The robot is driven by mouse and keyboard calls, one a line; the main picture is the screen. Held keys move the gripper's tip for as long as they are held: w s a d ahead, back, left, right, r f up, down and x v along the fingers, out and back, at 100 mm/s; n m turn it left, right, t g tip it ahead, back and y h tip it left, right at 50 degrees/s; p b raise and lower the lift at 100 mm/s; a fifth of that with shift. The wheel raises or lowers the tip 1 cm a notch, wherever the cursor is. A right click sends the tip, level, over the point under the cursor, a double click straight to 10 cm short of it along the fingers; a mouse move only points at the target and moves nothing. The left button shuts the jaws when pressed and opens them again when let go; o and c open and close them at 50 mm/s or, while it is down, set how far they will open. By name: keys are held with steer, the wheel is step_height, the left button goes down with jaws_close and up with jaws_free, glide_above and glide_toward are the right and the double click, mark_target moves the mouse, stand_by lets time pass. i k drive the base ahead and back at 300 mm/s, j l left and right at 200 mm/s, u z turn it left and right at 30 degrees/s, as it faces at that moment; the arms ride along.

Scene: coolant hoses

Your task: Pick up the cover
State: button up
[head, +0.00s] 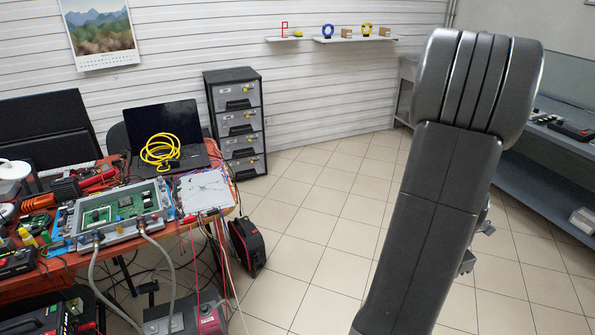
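A pale grey flat plate, which looks like the cover (205,190), lies at the right end of the orange table, beside an open metal enclosure (122,216) with green circuit boards inside. Thin wires run around and below the plate's edge. My arm fills the right of the head view, far from the plate. Small dark parts of what looks like my gripper (477,246) stick out behind the arm's right edge. The rest of it is hidden, so its opening does not show. Nothing touches the plate from my side.
The table (40,287) is crowded with a laptop (165,126), a coiled yellow cable (160,152) and tools. Two hoses (97,280) hang from the enclosure's front. A drawer cabinet (238,122) stands behind; a black-and-red case (246,246) is on the floor. Tiled floor is clear mid-view.

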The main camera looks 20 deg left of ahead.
mark_target(206, 199)
steer(key=i+l, duration=0.1)
steer(key=i, duration=0.4)
steer(key=i+l, duration=0.1)
steer(key=i, duration=0.4)
steer(key=i+u, duration=0.2)
steer(key=u, duration=0.2)
steer(key=i+j+u, duration=0.1)
steer(key=u, duration=0.3)
steer(key=i+l+u, duration=0.1)
steer(key=i+u, duration=0.3)
steer(key=i+l+u, duration=0.1)
steer(key=u, duration=0.25)
steer(key=i+j+u, duration=0.15)
steer(key=u, duration=0.25)
steer(key=i+u, duration=0.3)
steer(key=u, duration=0.15)
steer(key=i+u, duration=0.55)
steer(key=u, duration=0.25)
